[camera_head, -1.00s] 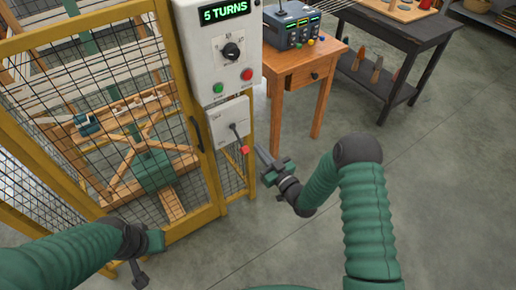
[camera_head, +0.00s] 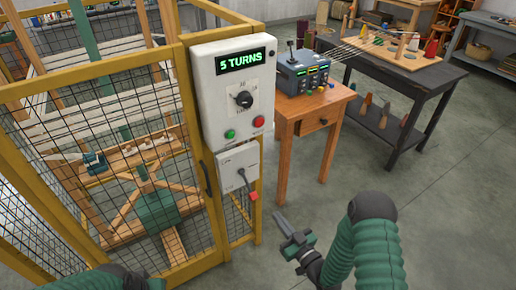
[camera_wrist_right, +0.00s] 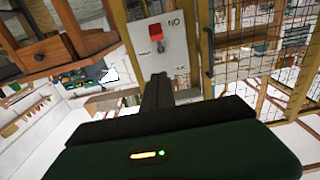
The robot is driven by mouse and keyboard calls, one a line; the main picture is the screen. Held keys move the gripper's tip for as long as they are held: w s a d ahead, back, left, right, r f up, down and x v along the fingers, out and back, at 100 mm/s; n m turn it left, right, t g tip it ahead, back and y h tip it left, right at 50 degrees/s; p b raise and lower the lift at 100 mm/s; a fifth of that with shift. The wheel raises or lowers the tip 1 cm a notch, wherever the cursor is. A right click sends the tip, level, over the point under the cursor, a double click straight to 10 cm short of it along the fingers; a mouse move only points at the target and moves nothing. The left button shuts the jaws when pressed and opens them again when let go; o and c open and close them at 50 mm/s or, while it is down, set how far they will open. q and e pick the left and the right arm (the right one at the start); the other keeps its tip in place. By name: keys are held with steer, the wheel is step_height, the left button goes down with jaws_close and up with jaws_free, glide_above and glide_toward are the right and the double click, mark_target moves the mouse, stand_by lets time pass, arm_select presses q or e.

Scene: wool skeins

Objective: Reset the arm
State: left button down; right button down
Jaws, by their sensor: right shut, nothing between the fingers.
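My right arm (camera_head: 365,245) comes in from the lower right, bent at the elbow. My right gripper (camera_head: 278,216) is shut and empty, with its fingers pointing up and left, near a lever with a red handle (camera_head: 253,196). A visible gap separates fingertips and handle in the head view. In the right wrist view the shut fingers (camera_wrist_right: 157,92) point towards the lever's red knob (camera_wrist_right: 156,36) on its white plate (camera_wrist_right: 182,55). Only a piece of my left arm (camera_head: 105,280) shows at the bottom left edge; its gripper is out of the picture.
A yellow-framed mesh cage (camera_head: 190,150) fills the left side. A white control box (camera_head: 225,100) on it reads "5 TURNS". A wooden table (camera_head: 310,105) carries a grey console (camera_head: 306,72). A dark workbench (camera_head: 425,80) stands behind. The grey floor (camera_head: 445,215) at right is open.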

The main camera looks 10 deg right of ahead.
step_height(320, 180, up, 9)
steer(key=s+d+g+h+p, duration=0.25)
steer(key=g+h+p, duration=0.25)
steer(key=g+p, duration=0.25)
steer(key=s+r+m+g+p, duration=0.1)
steer(key=s+r+g, duration=0.1)
steer(key=s, duration=0.4)
steer(key=s+r+m+g+p, duration=0.1)
steer(key=s+r+g, duration=0.1)
steer(key=s, duration=0.3)
steer(key=s+r+m+g+h+p, duration=0.1)
steer(key=s+r+m+g, duration=0.1)
steer(key=s, duration=0.4)
step_height(320, 180, up, 3)
steer(key=shift+s+a+f+g, duration=0.2)
steer(key=shift+s+g, duration=0.15)
steer(key=shift+g, duration=0.2)
steer(key=shift+s, duration=0.1)
